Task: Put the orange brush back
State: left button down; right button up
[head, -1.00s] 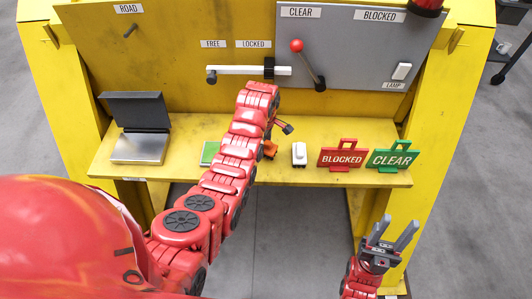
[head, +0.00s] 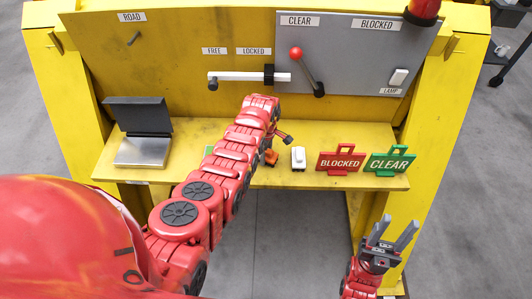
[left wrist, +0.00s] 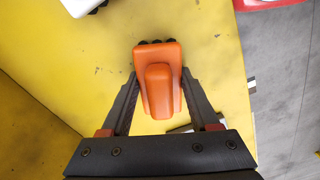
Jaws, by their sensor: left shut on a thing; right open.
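The orange brush (head: 271,157) is at the middle of the yellow shelf (head: 350,187), left of a white brush-like piece (head: 298,157). My left gripper (left wrist: 159,78) is shut on the orange brush (left wrist: 162,95), with one dark finger on each side of it. In the head view, my left arm hides part of the brush and most of the left gripper (head: 275,140). I cannot tell whether the brush touches the shelf. My right gripper (head: 392,235) is open and empty, in front of the shelf at the lower right.
A red BLOCKED sign (head: 341,162) and a green CLEAR sign (head: 390,162) stand at the right of the shelf. An open metal box (head: 142,150) stands at the left. Behind are a white sliding bar (head: 240,77) and a red-knobbed lever (head: 306,70).

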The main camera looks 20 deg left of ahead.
pick_arm(q)
jog(key=shift+f, duration=0.15)
jog(key=shift+c, duration=0.6)
grip_release()
jog(key=shift+r, duration=0.25)
